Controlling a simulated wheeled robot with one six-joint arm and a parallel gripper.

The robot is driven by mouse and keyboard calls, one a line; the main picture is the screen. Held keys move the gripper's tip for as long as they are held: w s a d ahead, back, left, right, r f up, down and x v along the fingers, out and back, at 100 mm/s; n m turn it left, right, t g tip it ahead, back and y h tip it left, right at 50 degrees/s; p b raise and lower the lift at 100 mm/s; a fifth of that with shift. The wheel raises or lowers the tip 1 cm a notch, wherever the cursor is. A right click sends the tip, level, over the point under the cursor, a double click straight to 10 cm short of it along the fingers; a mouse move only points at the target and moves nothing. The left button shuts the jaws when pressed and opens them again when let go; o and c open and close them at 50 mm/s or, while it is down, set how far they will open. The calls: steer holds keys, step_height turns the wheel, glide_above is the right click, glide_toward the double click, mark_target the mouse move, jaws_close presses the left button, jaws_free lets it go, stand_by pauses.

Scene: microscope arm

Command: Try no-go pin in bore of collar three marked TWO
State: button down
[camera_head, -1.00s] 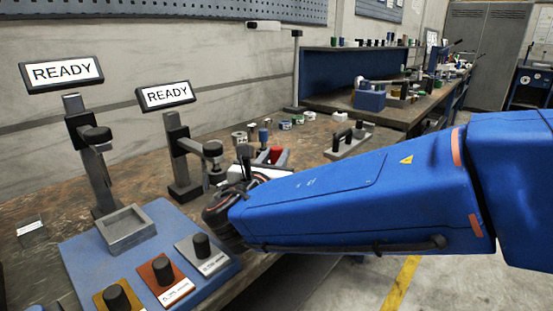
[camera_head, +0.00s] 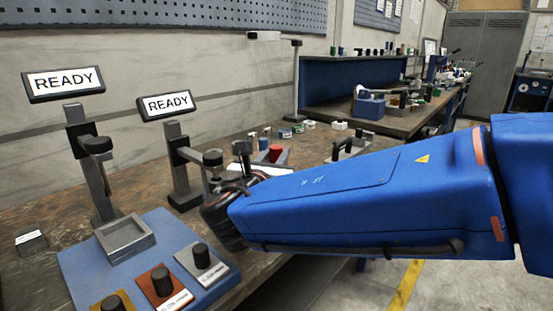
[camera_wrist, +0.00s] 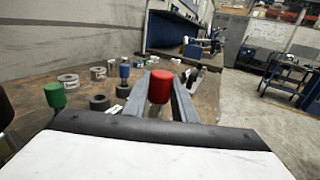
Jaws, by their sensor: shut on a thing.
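A pin with a red cylindrical handle (camera_wrist: 160,87) stands between the two grey fingers of my gripper (camera_wrist: 166,98) in the wrist view. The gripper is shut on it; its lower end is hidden. The red handle also shows in the head view (camera_head: 275,153), just beyond my wrist. Ring-shaped collars stand on the bench left of the gripper: a pale labelled one (camera_wrist: 68,81), a grey metal one (camera_wrist: 98,73) and a dark one (camera_wrist: 99,103). Their markings are too small to read. The pin is apart from these collars.
A green-topped piece (camera_wrist: 54,95) and a blue-topped piece (camera_wrist: 124,71) stand among the collars. Two stands with READY displays (camera_head: 64,83) (camera_head: 165,103) rise at left. A blue panel (camera_head: 80,268) with knobs and a grey tray (camera_head: 126,240) lies in front.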

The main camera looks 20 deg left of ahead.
mark_target(276, 147)
steer(key=shift+r, duration=2.05)
